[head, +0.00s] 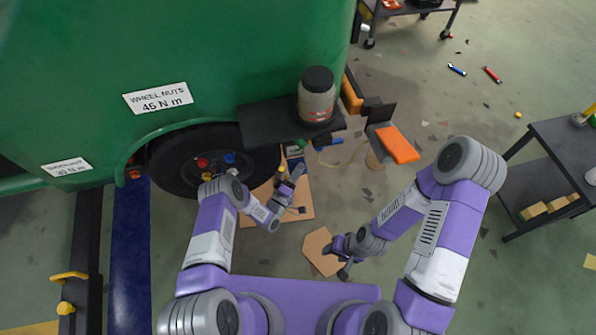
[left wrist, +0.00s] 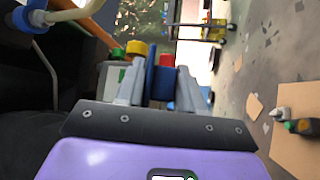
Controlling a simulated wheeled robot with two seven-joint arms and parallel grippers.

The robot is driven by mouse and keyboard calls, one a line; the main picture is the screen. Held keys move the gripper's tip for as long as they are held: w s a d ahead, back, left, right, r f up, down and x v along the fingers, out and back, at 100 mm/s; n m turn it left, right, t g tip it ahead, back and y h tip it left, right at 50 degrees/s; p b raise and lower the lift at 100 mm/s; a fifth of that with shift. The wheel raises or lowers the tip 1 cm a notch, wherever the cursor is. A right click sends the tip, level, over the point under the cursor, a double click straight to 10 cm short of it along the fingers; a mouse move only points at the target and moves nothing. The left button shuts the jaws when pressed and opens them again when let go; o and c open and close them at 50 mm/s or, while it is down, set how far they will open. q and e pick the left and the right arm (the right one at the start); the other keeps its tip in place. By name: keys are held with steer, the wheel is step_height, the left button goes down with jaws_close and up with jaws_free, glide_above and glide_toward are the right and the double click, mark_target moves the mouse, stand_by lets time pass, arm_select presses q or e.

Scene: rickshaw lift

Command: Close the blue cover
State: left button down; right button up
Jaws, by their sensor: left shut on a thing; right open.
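My left gripper (head: 294,178) is low beside the wheel, under the black shelf of the green vehicle. In the left wrist view its two grey fingers (left wrist: 158,88) are closed around a blue-grey piece (left wrist: 151,76); I cannot tell whether this is the blue cover. A red part (left wrist: 167,60) and a yellow part (left wrist: 137,48) show just past the fingertips. My right gripper (head: 345,271) is open and empty above the floor.
The black shelf (head: 262,122) carries a dark-lidded jar (head: 317,98) and overhangs my left gripper. An orange block (head: 398,144) sticks out to its right. Cardboard pieces (head: 316,250) lie on the floor. A dark cart (head: 560,145) stands at the right; the floor between is mostly free.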

arm_select(q)
steer(key=shift+s+r+n+g+y+p, duration=0.3)
steer(key=shift+r+n+g+y+p, duration=0.4)
steer(key=shift+n+p, duration=0.4)
steer(key=shift+s+d+r+n+g+y+p, duration=0.1)
steer(key=shift+r+n+g+y+p, duration=0.2)
steer(key=shift+n+g, duration=0.35)
steer(key=shift+s+d+r+n+g+y+p, duration=0.1)
steer(key=shift+r+n+g+p, duration=0.25)
steer(key=shift+n+g, duration=0.3)
steer(key=shift+r, duration=0.1)
steer(key=c, duration=1)
jaws_free()
steer(key=shift+c, duration=0.2)
steer(key=shift+o, duration=0.7)
steer(key=p+v, duration=0.2)
steer(key=v, duration=0.5)
steer(key=shift+s+a, duration=0.2)
steer(key=shift+a, duration=0.05)
